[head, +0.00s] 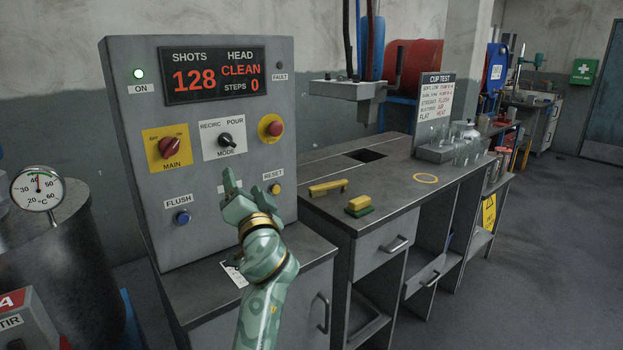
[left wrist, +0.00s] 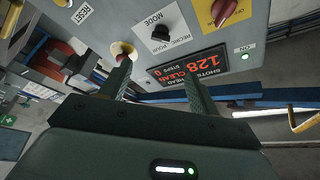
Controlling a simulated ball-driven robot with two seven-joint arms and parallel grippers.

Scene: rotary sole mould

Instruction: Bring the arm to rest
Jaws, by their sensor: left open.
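My left gripper (head: 230,190) is raised in front of the grey control panel (head: 130,120), below the mode knob (head: 226,140) and between the flush button (head: 183,217) and the reset button (head: 275,189). Its jaws are open with nothing between them. In the left wrist view, my left gripper (left wrist: 158,86) shows two parted fingers, with the panel beyond, seen upside down. I cannot tell any contact with the panel. My right gripper is in neither view.
The panel display (head: 213,74) reads shots 128, head CLEAN, steps 0; the ON lamp (head: 138,74) is green. A bench (head: 385,205) at right holds a brush (head: 359,206), a yellow-handled tool (head: 328,187) and glasses. A drum with a thermometer (head: 37,188) stands left.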

